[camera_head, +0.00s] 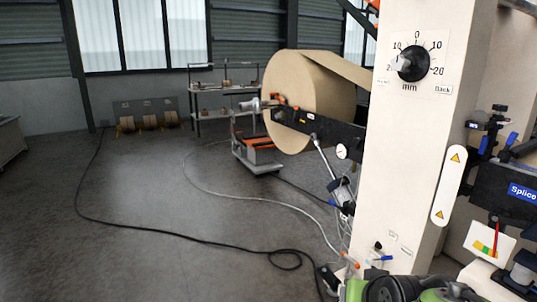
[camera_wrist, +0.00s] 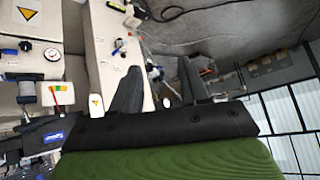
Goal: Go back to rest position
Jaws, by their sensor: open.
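My gripper (camera_wrist: 159,82) shows in the wrist view as two dark fingers standing well apart above a black palm and a green body. It is open, and nothing is held between the fingers. Beyond the fingers, the cream machine column (camera_wrist: 103,45) and the grey floor (camera_wrist: 210,30) show, tilted. In the head view, green and black parts of my arm are at the bottom right, in front of the column's foot. The fingertips cannot be made out there. I cannot tell the exact gap between my gripper and the machine.
The cream column (camera_head: 395,170) with a black dial (camera_head: 412,62) stands close at the right, beside the Splice unit (camera_head: 510,190). A big kraft roll (camera_head: 310,95) hangs behind it. A black cable (camera_head: 170,232) and grey hose (camera_head: 255,200) cross the floor. The left floor is otherwise clear.

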